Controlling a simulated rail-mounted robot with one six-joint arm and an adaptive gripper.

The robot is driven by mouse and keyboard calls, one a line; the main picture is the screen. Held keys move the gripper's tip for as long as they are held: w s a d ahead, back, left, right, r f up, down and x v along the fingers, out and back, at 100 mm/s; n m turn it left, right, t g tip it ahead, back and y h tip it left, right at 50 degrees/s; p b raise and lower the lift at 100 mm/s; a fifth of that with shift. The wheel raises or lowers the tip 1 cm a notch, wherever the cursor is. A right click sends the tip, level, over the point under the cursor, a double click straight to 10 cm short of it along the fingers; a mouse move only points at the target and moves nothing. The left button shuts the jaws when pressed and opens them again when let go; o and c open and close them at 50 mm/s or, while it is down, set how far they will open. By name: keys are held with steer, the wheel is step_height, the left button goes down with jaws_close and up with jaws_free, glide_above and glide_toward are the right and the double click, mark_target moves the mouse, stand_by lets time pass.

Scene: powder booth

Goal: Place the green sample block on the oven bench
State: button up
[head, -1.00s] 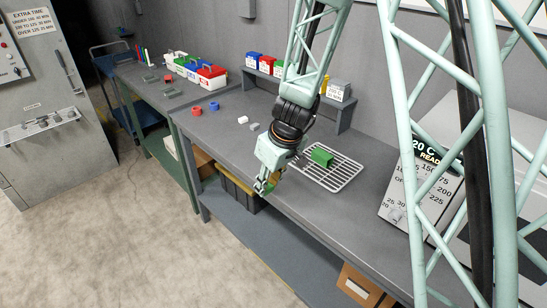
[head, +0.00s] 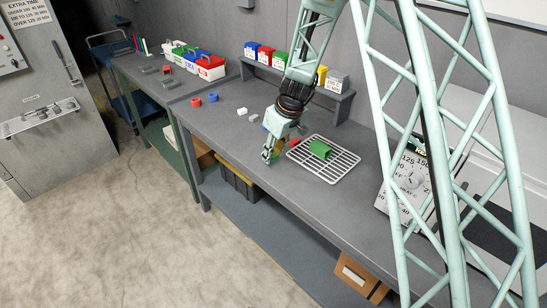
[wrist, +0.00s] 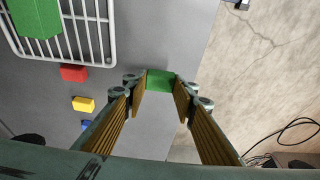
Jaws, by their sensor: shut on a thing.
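My gripper (head: 268,159) hangs at the front edge of the grey bench (head: 230,125), left of the wire rack. In the wrist view its fingers (wrist: 160,90) are shut on the green sample block (wrist: 160,80), held at the tips. In that view the bench surface lies behind the block, with bare floor to the right. I cannot tell the block's height over the bench. In the head view the block is not clearly seen.
A white wire rack (head: 345,166) on the bench carries a larger green part (head: 320,149). Red (wrist: 74,73), yellow (wrist: 83,104) and blue (wrist: 86,125) blocks lie beside it. Coloured bins line the back shelf. Bench surface right of the rack looks clear.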

mark_target(275, 154)
steer(key=shift+w+d+f, duration=0.1)
steer(key=shift+w, duration=0.65)
steer(key=shift+f, duration=1.75)
steer(key=shift+f+b, duration=0.15)
steer(key=shift+b, duration=0.2)
steer(key=o, duration=0.9)
steer(key=shift+r, duration=0.2)
steer(key=shift+d+r+p, duration=0.1)
steer(key=shift+r+p, duration=0.2)
steer(key=shift+r, duration=0.25)
steer(key=shift+p+v, duration=0.35)
steer(key=shift+v, duration=5.05)
